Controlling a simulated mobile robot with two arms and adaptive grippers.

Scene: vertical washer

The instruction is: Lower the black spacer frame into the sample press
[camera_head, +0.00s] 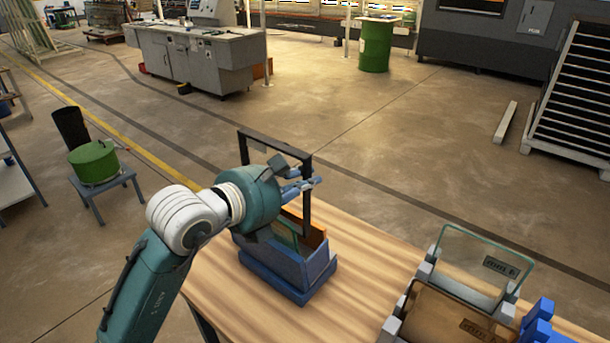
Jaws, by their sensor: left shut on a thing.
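The black spacer frame (275,143) is held upright above the blue sample press (316,268). My left gripper (301,184) is shut on the frame's right side bar. My left arm hides the frame's lower left part. The press stands on the wooden table, with a greenish glass pane (284,232) and an orange part (315,238) in it. The frame's lower end is at the press opening in the picture; I cannot tell whether it is inside or touching. My right gripper is not in view.
At the right of the wooden table (375,258), a clear glass pane (470,258) and a brownish pane (440,318) stand in grey holders, with blue blocks (541,325) beside them. The tabletop between press and holders is clear. A green drum on a stool (94,163) stands left.

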